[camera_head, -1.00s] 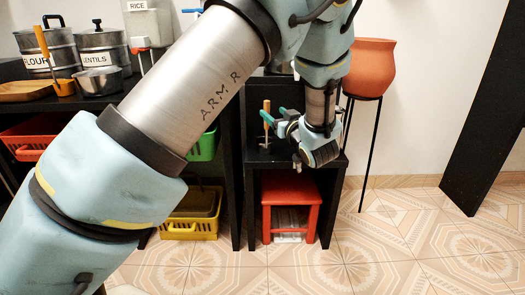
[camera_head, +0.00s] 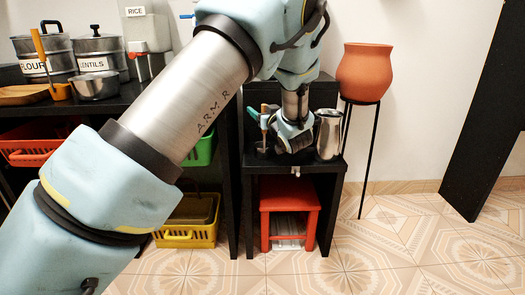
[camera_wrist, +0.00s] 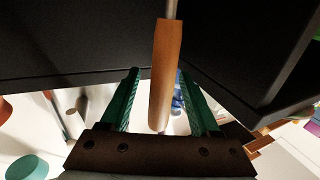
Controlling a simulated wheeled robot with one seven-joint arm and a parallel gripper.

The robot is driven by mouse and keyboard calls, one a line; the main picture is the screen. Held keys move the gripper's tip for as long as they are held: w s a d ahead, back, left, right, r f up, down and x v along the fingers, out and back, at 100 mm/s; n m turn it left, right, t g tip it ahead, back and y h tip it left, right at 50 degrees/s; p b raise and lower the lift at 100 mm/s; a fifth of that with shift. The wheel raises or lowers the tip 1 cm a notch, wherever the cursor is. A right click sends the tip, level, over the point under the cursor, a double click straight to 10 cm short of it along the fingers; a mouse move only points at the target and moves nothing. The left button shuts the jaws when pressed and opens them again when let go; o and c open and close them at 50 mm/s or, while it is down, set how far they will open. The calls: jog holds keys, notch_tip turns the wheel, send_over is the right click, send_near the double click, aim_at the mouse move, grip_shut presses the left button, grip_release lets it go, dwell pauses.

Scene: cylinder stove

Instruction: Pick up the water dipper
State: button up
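The water dipper, with an upright wooden handle (camera_head: 264,122), stands on the small black stand, left of my wrist. Its lower end is small and hard to make out. In the wrist view, the wooden handle (camera_wrist: 163,70) with a thin metal rod lies between the two green fingers of my gripper (camera_wrist: 158,72). Gaps show on both sides of the handle, so the gripper is open around it and not closed on it. In the head view a green finger of my gripper (camera_head: 258,112) shows beside the handle; the other is mostly hidden.
A metal cup (camera_head: 328,136) stands on the black stand (camera_head: 290,168) just right of my gripper. A clay pot (camera_head: 364,72) is on a thin tripod to the right. Pots, a pan (camera_head: 97,84) and an orange-handled scoop (camera_head: 60,90) sit on the left counter.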

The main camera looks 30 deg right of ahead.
grip_shut()
dwell(0.3)
dwell(0.3)
notch_tip(320, 180, up, 10)
jog(key=p, duration=0.3)
jog(key=c, duration=0.6)
grip_release()
grip_shut()
dwell(0.5)
